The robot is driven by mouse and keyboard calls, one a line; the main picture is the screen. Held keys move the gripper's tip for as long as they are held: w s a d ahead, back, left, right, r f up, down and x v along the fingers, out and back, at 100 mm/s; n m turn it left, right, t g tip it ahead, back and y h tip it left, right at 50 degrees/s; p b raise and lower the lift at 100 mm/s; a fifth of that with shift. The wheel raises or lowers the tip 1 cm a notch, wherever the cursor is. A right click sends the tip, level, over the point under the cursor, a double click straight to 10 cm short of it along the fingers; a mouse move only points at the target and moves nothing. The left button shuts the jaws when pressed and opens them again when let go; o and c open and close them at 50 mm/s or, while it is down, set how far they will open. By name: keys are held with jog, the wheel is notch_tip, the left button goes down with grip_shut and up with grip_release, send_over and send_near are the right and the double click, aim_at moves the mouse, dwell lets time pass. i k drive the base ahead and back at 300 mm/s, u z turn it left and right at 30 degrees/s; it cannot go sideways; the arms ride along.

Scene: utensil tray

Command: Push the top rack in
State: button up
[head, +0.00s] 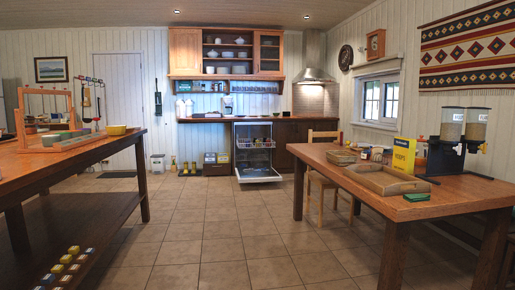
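An open dishwasher (238,158) stands under the counter at the far wall, small in the head view. Its door (259,176) is folded down towards the floor. The top rack (256,143) shows in the upper part of the opening, with small coloured items in or on it. It seems to stand out towards the front, but at this distance I cannot tell how far. The lower inside of the dishwasher is too small to make out clearly. My gripper is not in view.
The tiled floor (205,230) is clear between a long wooden table (115,141) at left and another table (440,205) with a tray (386,181) at right. A wooden chair (322,190) stands by the right table. Boxes (216,164) sit left of the dishwasher.

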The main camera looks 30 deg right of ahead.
aim_at(263, 146)
jog(key=z, duration=0.25)
jog(key=i, duration=2.55)
jog(key=z, duration=0.55)
jog(key=i, duration=1.85)
jog(key=z, duration=0.4)
jog(key=i, duration=1.85)
jog(key=z, duration=0.2)
jog(key=i, duration=3.3)
jog(key=z, duration=0.05)
